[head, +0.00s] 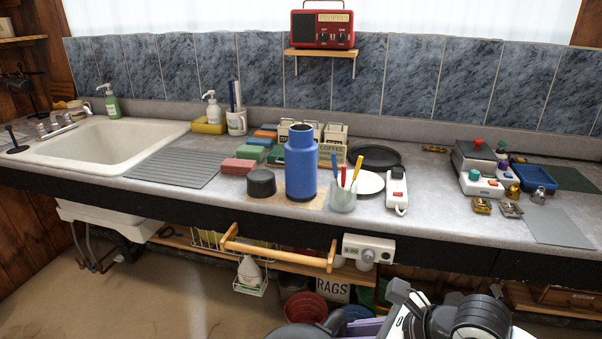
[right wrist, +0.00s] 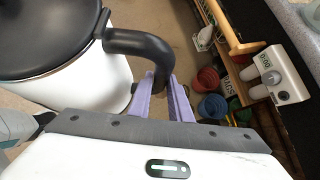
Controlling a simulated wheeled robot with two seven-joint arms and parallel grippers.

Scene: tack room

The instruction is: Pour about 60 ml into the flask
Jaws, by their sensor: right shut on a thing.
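The blue flask (head: 300,172) stands upright on a tan mat on the counter, its top dark and apparently uncapped. A black cap or cup (head: 261,183) sits beside it on the left. My right gripper (right wrist: 165,90) has its purple fingers shut on the black handle (right wrist: 150,45) of a white kettle-like vessel (right wrist: 90,82) with a dark lid (right wrist: 45,35). In the head view only a dark part of this vessel (head: 305,331) shows at the bottom edge, low in front of the counter. Its spout and contents are hidden. My left gripper is out of view.
Sponges or blocks (head: 240,165) lie behind the cap. A wooden rail (head: 275,255) juts out below the counter edge. A ribbed grey mat (head: 175,167) lies empty at left.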

